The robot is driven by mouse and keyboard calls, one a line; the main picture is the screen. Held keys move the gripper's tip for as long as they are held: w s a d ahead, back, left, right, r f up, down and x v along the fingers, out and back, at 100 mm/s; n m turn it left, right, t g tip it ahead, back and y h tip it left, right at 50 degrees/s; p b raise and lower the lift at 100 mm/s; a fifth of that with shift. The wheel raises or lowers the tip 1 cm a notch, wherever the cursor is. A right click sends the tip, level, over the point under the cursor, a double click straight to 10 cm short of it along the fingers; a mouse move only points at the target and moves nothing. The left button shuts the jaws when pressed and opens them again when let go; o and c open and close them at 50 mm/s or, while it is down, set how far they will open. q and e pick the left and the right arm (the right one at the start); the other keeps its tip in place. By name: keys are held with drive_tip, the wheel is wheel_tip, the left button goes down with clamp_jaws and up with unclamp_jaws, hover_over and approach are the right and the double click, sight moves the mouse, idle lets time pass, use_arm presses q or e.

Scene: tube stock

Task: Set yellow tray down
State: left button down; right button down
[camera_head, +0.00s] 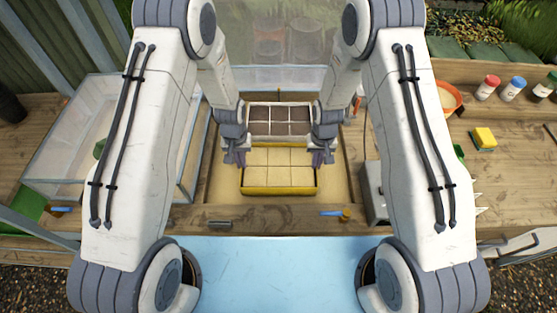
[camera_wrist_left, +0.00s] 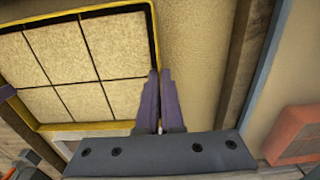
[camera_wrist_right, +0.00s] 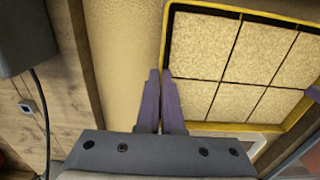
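The yellow tray (camera_head: 279,192) has a thin yellow rim and several square cells filled with tan, sandy material. It lies level over the tan bed at the bench's middle; whether it touches the bed I cannot tell. My left gripper (camera_head: 236,157) is at its left side and my right gripper (camera_head: 320,158) at its right side. In the left wrist view the purple fingers (camera_wrist_left: 158,75) close around the tray's side rim (camera_wrist_left: 152,35). In the right wrist view the fingers (camera_wrist_right: 160,74) close around the opposite rim (camera_wrist_right: 169,38).
A dark-celled tray (camera_head: 279,121) stands just behind. A clear glass-sided box (camera_head: 70,150) is at left, a grey box (camera_head: 373,190) at right. A wooden front rail (camera_head: 270,222) carries a blue-handled tool (camera_head: 333,213). Bottles (camera_head: 488,88) and a yellow sponge (camera_head: 484,138) stand farther right.

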use_arm(q)
drive_tip(key=shift+f, duration=0.5)
use_arm(e)
drive_tip(key=shift+a+f, duration=0.1)
drive_tip(key=shift+f, duration=0.4)
use_arm(q)
drive_tip(key=c, duration=1.5)
unclamp_jaws()
drive_tip(key=shift+f, duration=0.2)
use_arm(e)
drive_tip(key=c, duration=1.5)
unclamp_jaws()
drive_tip(key=shift+f, duration=0.2)
use_arm(q)
drive_tip(key=o, duration=0.4)
use_arm(e)
drive_tip(key=o, duration=0.4)
use_arm(q)
drive_tip(key=shift+o, duration=0.2)
use_arm(e)
drive_tip(key=shift+o, duration=0.2)
drive_tip(key=shift+r, duration=0.15)
use_arm(q)
wheel_tip(320, 180, up, 12)
use_arm(e)
wheel_tip(320, 180, up, 12)
use_arm(q)
drive_tip(key=shift+r, duration=0.1)
